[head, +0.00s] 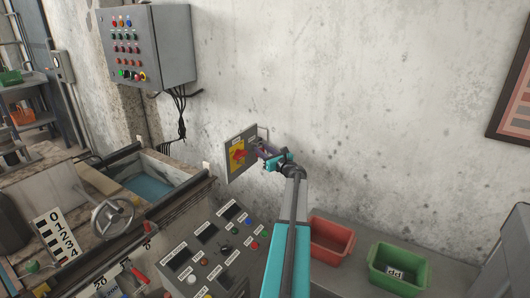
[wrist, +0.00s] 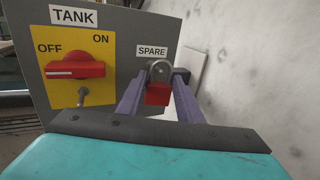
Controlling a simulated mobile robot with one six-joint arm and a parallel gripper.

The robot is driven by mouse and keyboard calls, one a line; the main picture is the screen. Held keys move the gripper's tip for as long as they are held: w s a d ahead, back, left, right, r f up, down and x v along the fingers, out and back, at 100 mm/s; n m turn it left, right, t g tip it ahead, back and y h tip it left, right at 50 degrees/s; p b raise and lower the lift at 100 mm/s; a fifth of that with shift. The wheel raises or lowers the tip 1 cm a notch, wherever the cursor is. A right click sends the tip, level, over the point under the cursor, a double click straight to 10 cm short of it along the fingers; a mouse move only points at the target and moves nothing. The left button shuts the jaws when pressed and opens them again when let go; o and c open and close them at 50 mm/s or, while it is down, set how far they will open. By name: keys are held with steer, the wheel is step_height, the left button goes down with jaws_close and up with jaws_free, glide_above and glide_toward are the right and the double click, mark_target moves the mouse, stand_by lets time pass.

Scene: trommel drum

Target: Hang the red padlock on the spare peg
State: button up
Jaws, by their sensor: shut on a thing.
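The red padlock (wrist: 158,95) sits between the two purple fingers of my gripper (wrist: 159,84) in the wrist view. Its grey shackle (wrist: 160,69) points up, just below the SPARE label (wrist: 152,51). The spare peg itself is not clearly seen; the shackle covers that spot, and I cannot tell whether the shackle is around it. My gripper (head: 267,151) is close to the right part of the grey switch panel (head: 248,136) in the head view, where the padlock is too small to make out.
Left of the padlock, a red rotary switch (wrist: 76,68) sits on a yellow plate (wrist: 47,86) marked OFF and ON, under a TANK label. A metal pin (wrist: 82,95) sticks out below it. A red bin (head: 331,239) and a green bin (head: 398,268) stand lower right.

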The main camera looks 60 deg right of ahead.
steer(key=shift+w, duration=0.4)
steer(key=shift+w+f, duration=0.4)
steer(key=shift+w, duration=0.3)
steer(key=o, duration=1.2)
steer(key=shift+a, duration=0.1)
steer(key=v, duration=1.4)
steer(key=shift+d, duration=0.25)
